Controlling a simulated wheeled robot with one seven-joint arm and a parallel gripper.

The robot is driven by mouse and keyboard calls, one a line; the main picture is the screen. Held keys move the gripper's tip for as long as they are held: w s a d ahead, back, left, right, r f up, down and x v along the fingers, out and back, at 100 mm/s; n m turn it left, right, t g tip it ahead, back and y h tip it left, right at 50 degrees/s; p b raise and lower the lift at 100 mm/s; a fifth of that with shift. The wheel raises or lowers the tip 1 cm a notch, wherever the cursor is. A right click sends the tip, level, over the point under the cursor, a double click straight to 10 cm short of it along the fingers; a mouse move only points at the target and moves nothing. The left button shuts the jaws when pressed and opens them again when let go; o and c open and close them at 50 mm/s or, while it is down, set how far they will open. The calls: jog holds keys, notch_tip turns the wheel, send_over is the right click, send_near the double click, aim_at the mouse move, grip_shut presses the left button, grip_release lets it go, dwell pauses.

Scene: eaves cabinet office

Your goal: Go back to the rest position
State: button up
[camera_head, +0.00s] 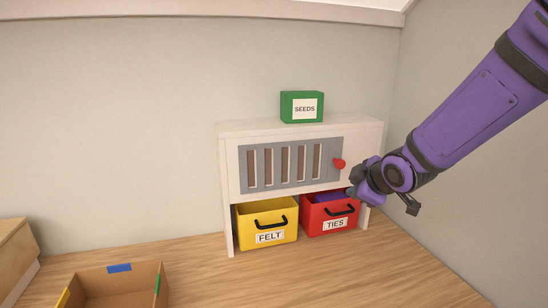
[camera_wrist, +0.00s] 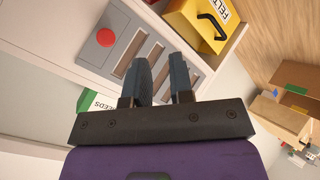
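My gripper (camera_head: 357,187) is at the right front of the white cabinet (camera_head: 228,165), near the red knob (camera_head: 339,164). In the wrist view, its two dark fingers (camera_wrist: 161,64) stand apart with a narrow gap and nothing between them, so it is open and empty. My purple arm reaches in from the upper right. The fingers' ends are small and partly hidden in the head view.
A green SEEDS box (camera_head: 302,107) stands on the cabinet. Under its slatted grey panel (camera_head: 284,166) sit a yellow FELT bin (camera_head: 267,222) and a red TIES bin (camera_head: 330,225) with something purple at its top. An open cardboard box (camera_head: 92,275) stands front left.

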jog(key=s+d+r+m+g+h, duration=0.2)
jog(key=s+d+r+m, duration=0.55)
jog(key=s, duration=0.35)
jog(key=s+d+r+m+g, duration=0.1)
jog(key=s+m, duration=0.2)
jog(key=s, duration=0.6)
jog(key=s+d+r+m+g, duration=0.1)
jog(key=s+d+m, duration=0.1)
jog(key=s, duration=0.6)
jog(key=shift+s+r+m+g+h, duration=0.35)
jog(key=shift+m+g+h, duration=0.05)
jog(key=shift+m, duration=0.35)
